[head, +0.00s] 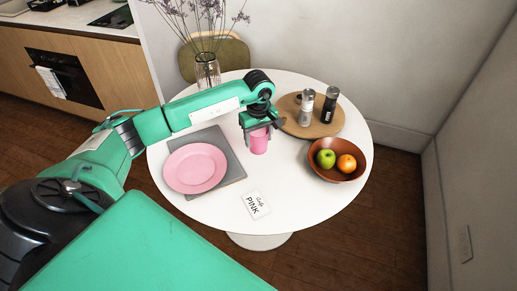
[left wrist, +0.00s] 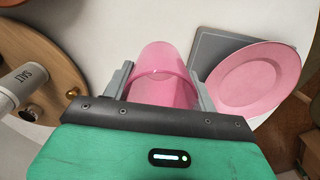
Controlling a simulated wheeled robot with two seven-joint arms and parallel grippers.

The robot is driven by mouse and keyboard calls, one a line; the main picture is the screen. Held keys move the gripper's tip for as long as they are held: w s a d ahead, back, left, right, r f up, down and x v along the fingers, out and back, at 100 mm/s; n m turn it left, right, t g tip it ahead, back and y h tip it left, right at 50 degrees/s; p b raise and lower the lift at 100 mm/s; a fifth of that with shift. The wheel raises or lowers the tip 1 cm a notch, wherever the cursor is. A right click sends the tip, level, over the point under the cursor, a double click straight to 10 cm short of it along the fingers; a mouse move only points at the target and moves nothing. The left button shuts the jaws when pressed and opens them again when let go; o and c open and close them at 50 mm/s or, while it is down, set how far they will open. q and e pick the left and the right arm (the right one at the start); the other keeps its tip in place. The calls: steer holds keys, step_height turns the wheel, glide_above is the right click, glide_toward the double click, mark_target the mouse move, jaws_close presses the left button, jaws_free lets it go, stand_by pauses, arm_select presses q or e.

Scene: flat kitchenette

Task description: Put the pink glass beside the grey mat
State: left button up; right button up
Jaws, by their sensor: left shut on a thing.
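The pink glass (head: 259,143) is in my left gripper (head: 261,127), near the middle of the round white table, to the right of the grey mat. In the left wrist view, the glass (left wrist: 165,75) sits between the two fingers of the gripper (left wrist: 162,90), which is shut on it. I cannot tell whether the glass touches the table. The grey mat (head: 236,169) lies on the left part of the table, with a pink plate (head: 195,168) on it. The mat (left wrist: 205,52) and plate (left wrist: 252,78) also show in the left wrist view. My right gripper is not in view.
A wooden board (head: 289,122) with salt and pepper mills stands right of the gripper. A brown bowl (head: 337,174) holds an apple and an orange. A card (head: 256,205) lies at the front. A vase (head: 207,71) stands at the back. Bare table lies between mat and bowl.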

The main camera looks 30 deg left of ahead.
mark_target(259, 151)
arm_select(q)
step_height(259, 151, down, 6)
steer(key=shift+r+p, duration=0.1)
steer(key=shift+p, duration=0.3)
steer(key=shift+f, duration=0.5)
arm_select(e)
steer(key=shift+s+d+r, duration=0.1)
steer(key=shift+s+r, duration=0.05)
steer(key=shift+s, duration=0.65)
arm_select(q)
steer(key=shift+f, duration=0.1)
steer(key=o, duration=1.1)
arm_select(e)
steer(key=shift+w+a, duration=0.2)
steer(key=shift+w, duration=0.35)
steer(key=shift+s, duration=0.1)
